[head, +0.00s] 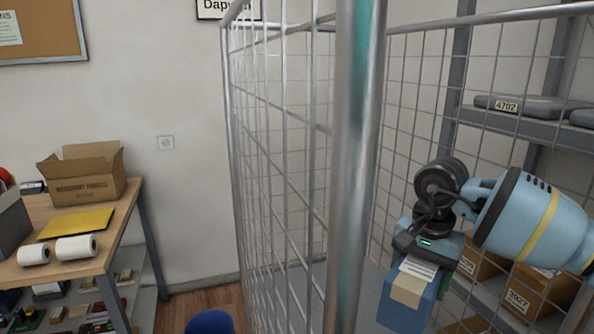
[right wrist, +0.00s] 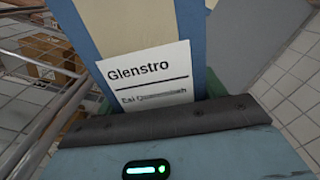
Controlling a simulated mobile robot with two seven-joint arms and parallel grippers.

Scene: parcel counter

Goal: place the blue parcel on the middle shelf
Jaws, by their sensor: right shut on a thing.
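The blue parcel (head: 402,314) hangs below my right gripper (head: 425,262) in the head view, with a tan band and a white label on it. The gripper is shut on it, and the parcel is off the surfaces as far as I can see. In the right wrist view, the parcel (right wrist: 199,75) shows a label reading "Glenstro". A grey rack stands at the right behind wire mesh. Its upper visible shelf (head: 499,122) bears flat grey packages; a lower one bears cardboard boxes (head: 537,290). I cannot tell which shelf is the middle one. My left gripper is not in view.
A wire mesh cage with a thick metal post (head: 352,170) stands in the centre, close to my right arm. A grey flat surface (head: 372,292) shows inside it. A wooden table (head: 118,212) at the left holds an open carton (head: 85,190) and paper rolls (head: 76,248).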

